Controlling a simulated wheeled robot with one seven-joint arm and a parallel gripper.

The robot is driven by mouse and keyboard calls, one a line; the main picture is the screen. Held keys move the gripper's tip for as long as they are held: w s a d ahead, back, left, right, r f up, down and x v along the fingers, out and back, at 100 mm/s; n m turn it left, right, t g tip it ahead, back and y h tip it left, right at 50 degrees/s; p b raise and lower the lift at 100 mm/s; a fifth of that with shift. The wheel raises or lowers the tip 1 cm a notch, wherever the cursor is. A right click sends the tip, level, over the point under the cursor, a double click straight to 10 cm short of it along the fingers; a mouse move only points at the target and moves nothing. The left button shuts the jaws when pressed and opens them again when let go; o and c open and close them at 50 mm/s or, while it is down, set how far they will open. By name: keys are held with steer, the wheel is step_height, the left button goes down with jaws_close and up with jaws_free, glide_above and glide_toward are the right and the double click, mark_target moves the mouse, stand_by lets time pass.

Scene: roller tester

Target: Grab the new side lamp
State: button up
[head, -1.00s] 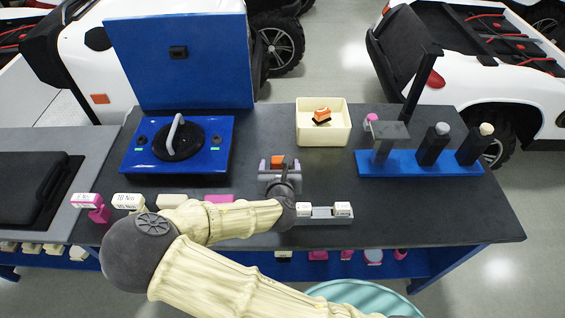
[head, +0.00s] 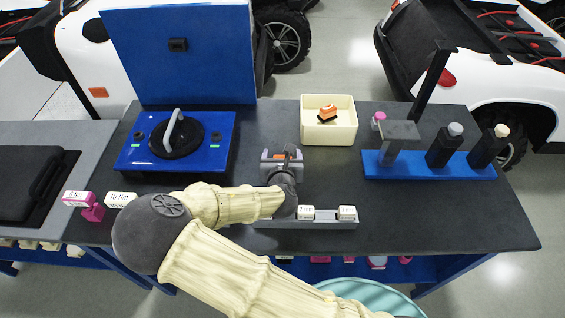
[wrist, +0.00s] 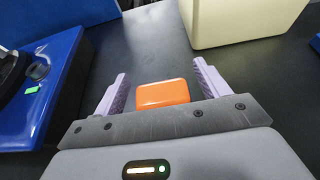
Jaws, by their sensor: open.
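An orange block-shaped lamp (wrist: 163,94) shows between the fingers of my gripper (wrist: 161,70) in the wrist view. The fingers are open, with a visible gap on each side of it. Its near part is hidden behind the gripper's palm. In the head view my gripper (head: 282,154) is over the middle of the dark table, and only a little orange shows there. An orange and white piece with a dark base (head: 327,112) lies in the cream bin (head: 330,134). I cannot tell from its looks which orange piece is new.
A blue tester with a black disc and handle (head: 177,140) stands left of the gripper. A blue rack (head: 430,170) with dark holders is at the right. A grey strip with white blocks (head: 327,221) lies near the front, by my arm.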

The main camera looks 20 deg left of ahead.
steer(key=c, duration=1.1)
steer(key=shift+o, duration=0.2)
step_height(320, 180, up, 10)
steer(key=p, duration=0.1)
steer(key=shift+w+d, duration=0.1)
